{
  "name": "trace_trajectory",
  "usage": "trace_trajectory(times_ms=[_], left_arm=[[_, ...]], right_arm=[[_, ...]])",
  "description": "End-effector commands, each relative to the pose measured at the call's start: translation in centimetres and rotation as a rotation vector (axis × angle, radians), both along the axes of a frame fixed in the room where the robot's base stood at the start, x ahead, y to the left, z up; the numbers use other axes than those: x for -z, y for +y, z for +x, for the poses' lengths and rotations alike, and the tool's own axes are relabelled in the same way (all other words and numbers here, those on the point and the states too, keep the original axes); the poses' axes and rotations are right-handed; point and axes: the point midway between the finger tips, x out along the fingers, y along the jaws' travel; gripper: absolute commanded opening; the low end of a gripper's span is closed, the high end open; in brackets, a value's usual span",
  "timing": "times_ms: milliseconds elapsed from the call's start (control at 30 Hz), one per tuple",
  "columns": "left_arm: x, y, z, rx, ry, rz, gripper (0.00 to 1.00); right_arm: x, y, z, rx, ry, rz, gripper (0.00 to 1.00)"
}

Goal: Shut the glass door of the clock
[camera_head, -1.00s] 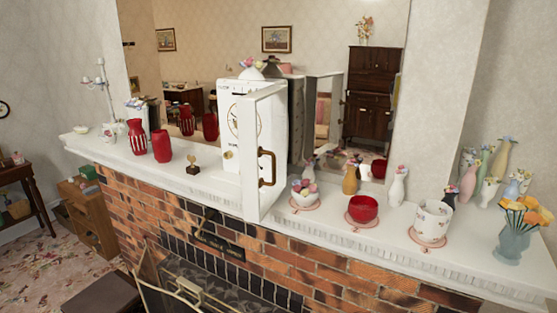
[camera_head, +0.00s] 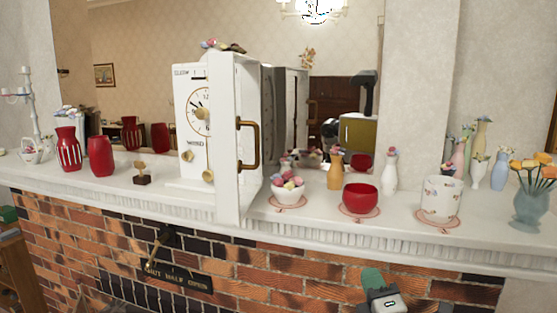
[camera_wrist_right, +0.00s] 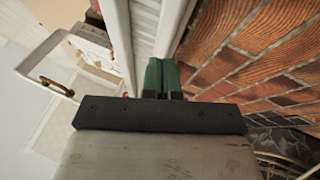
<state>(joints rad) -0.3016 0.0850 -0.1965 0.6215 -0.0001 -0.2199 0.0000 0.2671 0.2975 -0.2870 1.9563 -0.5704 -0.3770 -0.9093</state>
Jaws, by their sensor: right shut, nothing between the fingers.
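The white clock (camera_head: 193,140) stands on the mantel, with a round dial and a hanging pendulum. Its door (camera_head: 228,150) is open and stands out toward me, nearly edge-on. A brass handle (camera_head: 254,145) is on the door's right side. In the right wrist view the door frame (camera_wrist_right: 30,68) and the handle (camera_wrist_right: 57,87) show at the left. My right gripper (camera_head: 372,279) is low at the right, in front of the bricks below the mantel and well apart from the door. Its green fingers (camera_wrist_right: 161,76) are together and empty. My left gripper is out of view.
Right of the door on the mantel stand a bowl of colored balls (camera_head: 287,191), a red bowl (camera_head: 361,198), a flowered white pot (camera_head: 441,198) and several vases. Red vases (camera_head: 101,156) and a small ornament (camera_head: 141,174) stand left of the clock. A mirror is behind.

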Motion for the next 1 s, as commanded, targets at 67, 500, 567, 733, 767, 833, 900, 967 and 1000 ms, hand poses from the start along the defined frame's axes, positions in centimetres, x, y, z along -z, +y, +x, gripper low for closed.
trace_trajectory(times_ms=[67,500,567,733,767,833,900,967,1000], left_arm=[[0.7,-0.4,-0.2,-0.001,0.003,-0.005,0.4],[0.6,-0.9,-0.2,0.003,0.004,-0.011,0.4],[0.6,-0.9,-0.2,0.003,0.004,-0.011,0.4],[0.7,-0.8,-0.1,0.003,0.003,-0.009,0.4],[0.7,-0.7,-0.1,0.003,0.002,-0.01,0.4],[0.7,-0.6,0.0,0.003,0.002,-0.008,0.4],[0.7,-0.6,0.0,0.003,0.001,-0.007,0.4],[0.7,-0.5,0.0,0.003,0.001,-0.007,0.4],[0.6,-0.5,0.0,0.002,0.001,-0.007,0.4]], right_arm=[[-3.4,0.7,-0.1,-0.002,-0.128,-0.119,0.0],[-18.8,6.2,1.2,0.068,-0.889,-1.07,0.0],[-21.0,7.1,1.2,0.104,-1.051,-1.29,0.0],[-25.2,7.5,1.6,0.196,-1.427,-1.842,0.0],[-25.7,7.3,1.6,0.204,-1.477,-1.917,0.0],[-26.6,6.7,1.7,0.221,-1.569,-2.062,0.0],[-27.2,6.2,1.8,0.226,-1.634,-2.164,0.0],[-27.5,6.0,1.8,0.226,-1.67,-2.217,0.0],[-27.6,5.9,1.9,0.224,-1.684,-2.24,0.0]])
